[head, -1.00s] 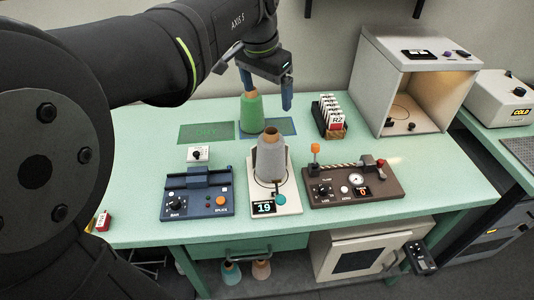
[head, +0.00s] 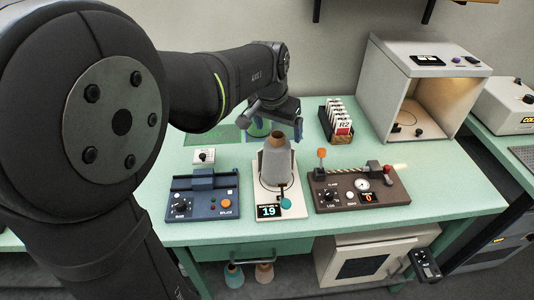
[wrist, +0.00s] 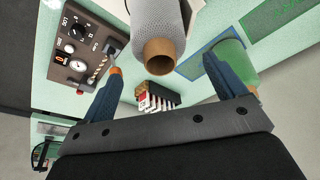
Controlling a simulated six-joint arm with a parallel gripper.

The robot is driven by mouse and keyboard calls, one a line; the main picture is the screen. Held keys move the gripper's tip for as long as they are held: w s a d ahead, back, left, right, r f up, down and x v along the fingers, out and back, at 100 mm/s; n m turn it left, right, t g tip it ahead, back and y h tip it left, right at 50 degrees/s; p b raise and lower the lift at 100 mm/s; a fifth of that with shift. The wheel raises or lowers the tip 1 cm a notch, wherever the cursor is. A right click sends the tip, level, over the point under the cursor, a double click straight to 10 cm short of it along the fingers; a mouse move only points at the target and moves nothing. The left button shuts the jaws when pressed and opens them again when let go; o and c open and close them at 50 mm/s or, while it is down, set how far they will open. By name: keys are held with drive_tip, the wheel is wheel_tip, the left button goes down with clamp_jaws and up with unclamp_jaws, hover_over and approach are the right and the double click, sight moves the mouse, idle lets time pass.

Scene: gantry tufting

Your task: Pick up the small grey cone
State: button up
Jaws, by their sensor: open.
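The grey cone (head: 277,168) stands upright, brown tip up, on a white scale (head: 292,208) in the middle of the table. In the wrist view the grey cone (wrist: 158,18) is at the top centre, its brown tip towards the space between my fingers. My gripper (head: 272,126) is open and empty, above and behind the cone in the head view. The wrist view shows both blue fingers of my gripper (wrist: 163,68) spread apart. A green cone (wrist: 236,62) is beside the right finger there; in the head view my gripper mostly hides it.
A blue splice device (head: 200,196) is left of the scale and a brown panel with knobs (head: 345,190) is right. A card rack (head: 340,138) and an open lit box (head: 410,100) stand at the back right. Cones sit on the shelf below.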

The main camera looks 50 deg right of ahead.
sight(278, 135)
drive_tip(key=shift+a+x, duration=0.2)
drive_tip(key=shift+x, duration=2.4)
drive_tip(key=c, duration=1.5)
